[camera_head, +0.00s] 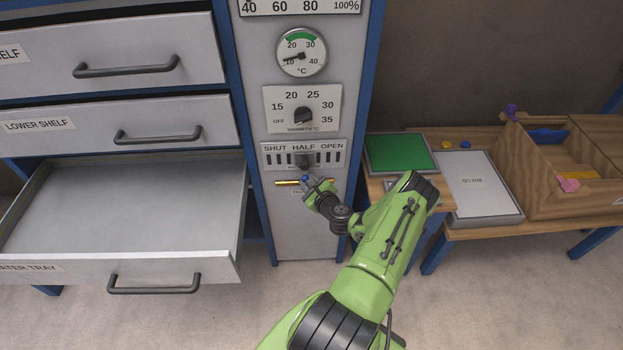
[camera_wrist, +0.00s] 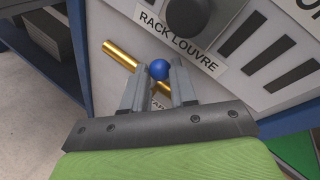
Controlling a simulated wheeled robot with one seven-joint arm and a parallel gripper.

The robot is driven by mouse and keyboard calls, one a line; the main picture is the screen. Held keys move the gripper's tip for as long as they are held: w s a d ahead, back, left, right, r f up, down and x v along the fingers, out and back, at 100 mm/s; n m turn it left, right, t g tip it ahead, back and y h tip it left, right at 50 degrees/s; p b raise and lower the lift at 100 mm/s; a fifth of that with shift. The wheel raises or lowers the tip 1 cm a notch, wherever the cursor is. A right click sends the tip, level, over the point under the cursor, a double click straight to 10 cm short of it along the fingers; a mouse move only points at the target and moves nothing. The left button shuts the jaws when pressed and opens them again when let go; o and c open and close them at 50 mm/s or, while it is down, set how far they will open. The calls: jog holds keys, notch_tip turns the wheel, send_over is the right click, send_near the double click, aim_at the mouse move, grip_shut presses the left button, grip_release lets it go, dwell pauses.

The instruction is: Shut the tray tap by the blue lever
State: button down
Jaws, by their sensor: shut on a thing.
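The tray tap is a brass pipe (camera_head: 286,182) on the grey front panel, below the SHUT HALF OPEN plate; it also shows in the wrist view (camera_wrist: 121,55). The blue lever end is a round blue knob (camera_wrist: 159,69), seen also in the head view (camera_head: 305,178). My gripper (camera_wrist: 158,82) is at the tap, its two fingers closed on the lever with the blue knob between their tips. In the head view my gripper (camera_head: 310,184) covers part of the tap. The lever's shaft is mostly hidden by the fingers.
The open water tray (camera_head: 120,215) sticks out at the left. The louvre slider (camera_head: 304,160) is just above the tap, and the warmth dial (camera_head: 303,115) is higher. At the right, a low bench holds a green pad (camera_head: 398,152), a white pad (camera_head: 475,183) and a wooden box (camera_head: 560,200).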

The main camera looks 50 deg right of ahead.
jog(key=shift+w+a, duration=0.1)
dwell(0.3)
jog(key=c, duration=0.9)
grip_release()
jog(key=p+v, duration=0.3)
jog(key=v, duration=1.2)
jog(key=shift+s+a+r, duration=0.25)
jog(key=shift+a, duration=0.05)
